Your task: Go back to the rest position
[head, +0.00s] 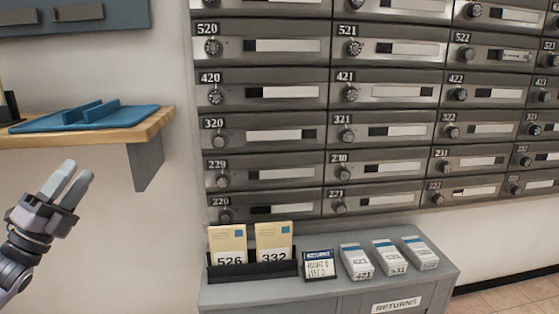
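My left gripper (78,170) is at the lower left of the head view, in front of the white wall and below the wooden shelf. Its two pale grey fingers point up and to the right. A narrow gap shows between the fingertips, and nothing is held between them. It touches nothing that I can see. My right gripper is not in the head view.
A wooden shelf (150,128) with a blue tray (75,119) juts out above my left gripper. A wall of numbered mailboxes (285,131) fills the middle and right. Below, a grey cabinet (330,291) bears cards in a black holder (250,270) and several white bundles (388,257).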

